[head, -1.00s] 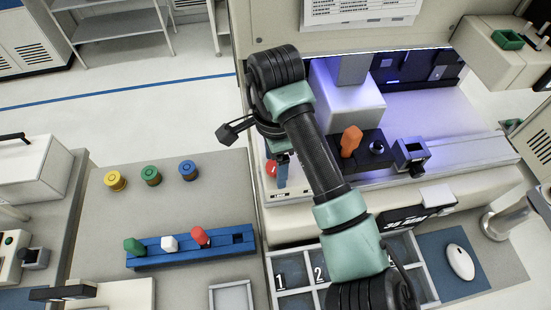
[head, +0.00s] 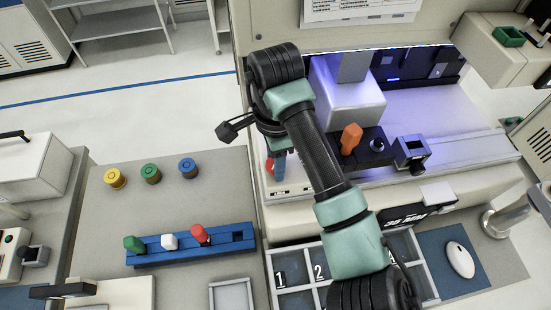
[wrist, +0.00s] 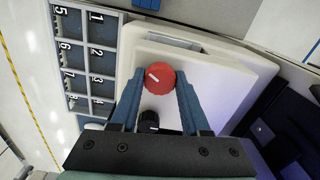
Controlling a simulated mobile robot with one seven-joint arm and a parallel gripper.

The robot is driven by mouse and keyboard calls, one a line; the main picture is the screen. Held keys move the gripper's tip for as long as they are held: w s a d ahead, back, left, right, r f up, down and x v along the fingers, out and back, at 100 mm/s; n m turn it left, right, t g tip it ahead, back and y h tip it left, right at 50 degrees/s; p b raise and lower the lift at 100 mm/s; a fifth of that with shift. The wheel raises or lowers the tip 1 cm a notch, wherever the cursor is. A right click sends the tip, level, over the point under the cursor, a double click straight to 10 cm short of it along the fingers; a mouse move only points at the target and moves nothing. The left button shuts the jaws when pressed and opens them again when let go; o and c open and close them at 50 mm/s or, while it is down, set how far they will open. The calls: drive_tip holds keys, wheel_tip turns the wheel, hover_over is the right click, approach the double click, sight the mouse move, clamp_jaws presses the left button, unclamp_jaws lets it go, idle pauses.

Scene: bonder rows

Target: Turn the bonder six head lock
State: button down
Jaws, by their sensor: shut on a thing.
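A red knob (wrist: 160,78) with a white pointer line sits on the cream front of the bonder (wrist: 215,80). My gripper (wrist: 160,88) has its two blue fingers on either side of it, shut on the knob. In the head view the red knob (head: 270,167) is mostly hidden behind my gripper (head: 280,165). A smaller black knob (wrist: 148,121) with a white mark lies between the fingers, nearer the palm. An orange handle (head: 350,138) stands upright on a black block of the machine, apart from my gripper. I cannot read any label for the lock.
A numbered tray (wrist: 80,50) lies beside the machine front. A blue rack (head: 215,248) with green, white and red pegs, and yellow, green and blue round pieces (head: 151,174), are on the left table. A mouse (head: 460,261) is at right. My forearm crosses the machine front.

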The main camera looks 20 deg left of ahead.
drive_tip(key=m+b, duration=0.2)
drive_tip(key=b, duration=0.1)
drive_tip(key=shift+d+f+m+b, duration=0.1)
drive_tip(key=shift+f+m+b, duration=0.1)
drive_tip(key=shift+m+b, duration=0.15)
drive_tip(key=m+b, duration=0.4)
drive_tip(key=m, duration=0.2)
drive_tip(key=shift+m, duration=0.25)
drive_tip(key=m+b, duration=0.3)
drive_tip(key=m, duration=0.1)
drive_tip(key=shift+r+m, duration=0.1)
drive_tip(key=shift+m, duration=0.2)
drive_tip(key=m+b, duration=0.3)
drive_tip(key=m, duration=0.1)
drive_tip(key=shift+m, duration=0.3)
drive_tip(key=m+b, duration=0.3)
drive_tip(key=m, duration=0.2)
drive_tip(key=m+b, duration=0.1)
drive_tip(key=m, duration=0.2)
drive_tip(key=m+b, duration=0.1)
drive_tip(key=m, duration=0.1)
drive_tip(key=shift+r+m+b, duration=0.2)
drive_tip(key=shift+m+b, duration=0.15)
drive_tip(key=shift+m, duration=0.05)
